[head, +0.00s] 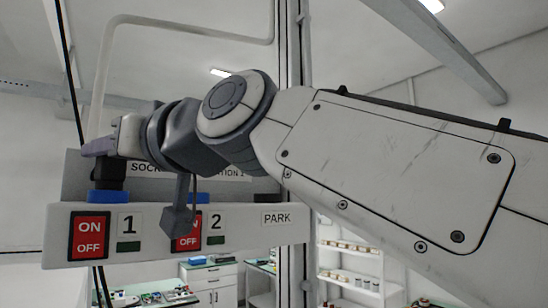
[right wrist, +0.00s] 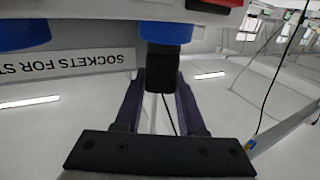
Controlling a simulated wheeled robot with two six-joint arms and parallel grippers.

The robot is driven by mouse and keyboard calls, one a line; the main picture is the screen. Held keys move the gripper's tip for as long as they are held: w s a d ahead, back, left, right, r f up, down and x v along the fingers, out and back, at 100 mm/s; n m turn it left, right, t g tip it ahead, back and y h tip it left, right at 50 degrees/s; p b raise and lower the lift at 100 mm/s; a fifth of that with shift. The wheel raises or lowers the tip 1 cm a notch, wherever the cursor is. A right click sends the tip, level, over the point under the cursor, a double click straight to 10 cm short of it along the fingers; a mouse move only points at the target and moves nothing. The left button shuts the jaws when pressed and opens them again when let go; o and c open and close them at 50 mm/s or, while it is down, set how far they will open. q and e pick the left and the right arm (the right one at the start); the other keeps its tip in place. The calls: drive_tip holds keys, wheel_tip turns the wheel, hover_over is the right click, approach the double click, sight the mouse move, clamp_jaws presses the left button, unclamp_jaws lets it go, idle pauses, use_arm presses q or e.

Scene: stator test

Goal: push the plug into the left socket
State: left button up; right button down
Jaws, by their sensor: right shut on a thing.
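The black plug (head: 110,174) is upright above the blue left socket (head: 108,196), marked 1. In the right wrist view the plug (right wrist: 162,72) lines up with the blue socket ring (right wrist: 166,32) and appears to meet it; I cannot tell how deep it sits. My right gripper (head: 98,148) is shut on the plug, with a purple finger on each side in the right wrist view (right wrist: 162,92). A second blue socket (head: 198,197), marked 2, is partly hidden behind my right wrist. My left gripper is out of view.
The grey socket panel (head: 255,237) has red ON/OFF switches (head: 90,237), dark green indicators (head: 128,246) and a PARK label (head: 277,218). A thin dark cable (right wrist: 170,115) hangs behind the gripper. Shelves (head: 350,262) and benches stand farther back.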

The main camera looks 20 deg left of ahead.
drive_tip(key=shift+f, duration=0.2)
drive_tip(key=shift+c, duration=2.1)
unclamp_jaws()
drive_tip(key=shift+d, duration=0.1)
